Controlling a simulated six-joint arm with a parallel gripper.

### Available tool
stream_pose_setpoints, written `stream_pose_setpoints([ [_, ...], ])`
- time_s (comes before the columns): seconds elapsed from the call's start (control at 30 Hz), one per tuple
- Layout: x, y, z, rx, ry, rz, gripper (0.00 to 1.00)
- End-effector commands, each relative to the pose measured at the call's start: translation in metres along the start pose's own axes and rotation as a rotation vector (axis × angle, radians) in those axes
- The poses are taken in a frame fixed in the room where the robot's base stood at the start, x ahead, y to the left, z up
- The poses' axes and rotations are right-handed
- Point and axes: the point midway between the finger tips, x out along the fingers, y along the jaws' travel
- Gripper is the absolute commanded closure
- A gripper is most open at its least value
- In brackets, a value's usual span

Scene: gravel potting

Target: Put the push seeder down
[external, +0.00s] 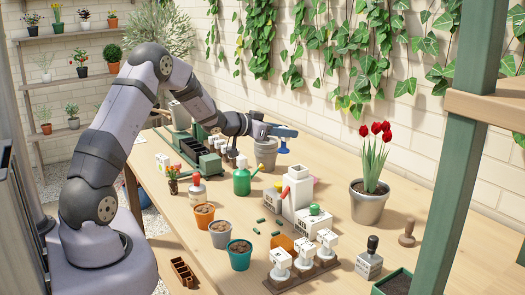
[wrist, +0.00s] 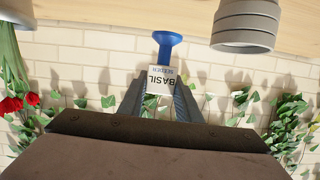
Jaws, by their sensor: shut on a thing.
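My gripper (external: 272,130) is shut on the push seeder, a white block labelled BASIL SEEDER with a blue end. In the wrist view the seeder (wrist: 160,80) sits between my two dark fingers, with its blue end (wrist: 166,43) pointing toward the top of the picture. In the external view its blue end (external: 284,148) shows just below my gripper, above the table beside a grey pot (external: 264,156). The white body is mostly hidden there by my gripper. A brown rack (external: 318,270) at the front holds several white labelled tools (external: 306,256).
A brick wall with ivy borders the back.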

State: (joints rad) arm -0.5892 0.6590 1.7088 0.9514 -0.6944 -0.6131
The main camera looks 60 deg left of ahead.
Motion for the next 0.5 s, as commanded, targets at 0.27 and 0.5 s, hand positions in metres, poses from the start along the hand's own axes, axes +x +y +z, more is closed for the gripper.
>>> stream_pose_setpoints([
  [0.27, 0.038, 0.047, -0.013, -0.018, -0.004, 0.013, 0.92],
  [0.5, 0.043, 0.052, -0.011, -0.021, -0.007, 0.013, 0.92],
])
